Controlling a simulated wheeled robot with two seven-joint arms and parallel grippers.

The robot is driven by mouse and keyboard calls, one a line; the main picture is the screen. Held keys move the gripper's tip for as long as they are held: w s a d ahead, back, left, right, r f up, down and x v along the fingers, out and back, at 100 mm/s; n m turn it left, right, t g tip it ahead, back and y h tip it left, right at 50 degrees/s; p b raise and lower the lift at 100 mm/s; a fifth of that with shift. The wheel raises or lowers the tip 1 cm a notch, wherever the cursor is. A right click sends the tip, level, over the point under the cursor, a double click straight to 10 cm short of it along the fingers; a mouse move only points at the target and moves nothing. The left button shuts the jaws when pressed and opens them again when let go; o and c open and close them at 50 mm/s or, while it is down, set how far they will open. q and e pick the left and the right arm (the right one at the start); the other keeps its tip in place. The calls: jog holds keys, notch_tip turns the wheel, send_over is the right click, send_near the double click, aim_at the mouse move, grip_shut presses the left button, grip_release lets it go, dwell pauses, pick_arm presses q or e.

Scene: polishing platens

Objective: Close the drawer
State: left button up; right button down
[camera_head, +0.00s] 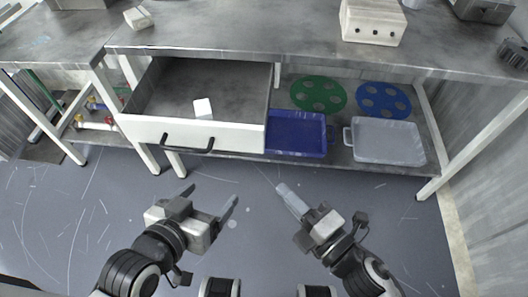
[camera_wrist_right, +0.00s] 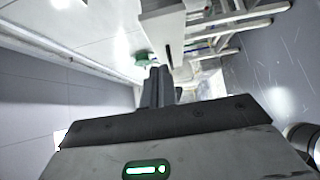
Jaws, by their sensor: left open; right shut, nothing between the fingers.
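The drawer (camera_head: 193,136) under the grey bench is pulled out, with a white front and a black bar handle (camera_head: 187,149). A small white block (camera_head: 203,108) lies inside it. My left gripper (camera_head: 210,197) is open and empty, below and in front of the drawer front, apart from the handle. My right gripper (camera_head: 281,188) is shut and empty, to the right of the drawer front and apart from it. In the right wrist view its fingers (camera_wrist_right: 159,78) lie together, pointing away from the camera.
The bench top (camera_head: 250,38) runs above the drawer. On the lower shelf are a blue tray (camera_head: 297,137), a grey tray (camera_head: 387,143), a green disc (camera_head: 318,94) and a blue disc (camera_head: 383,100). White bench legs stand at both sides. The floor in front is clear.

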aim_at(252, 138)
jog(key=x, duration=0.3)
jog(key=w+d+x, duration=0.1)
jog(key=x, duration=0.6)
jog(key=shift+w+d, duration=0.1)
jog(key=shift+w, duration=0.85)
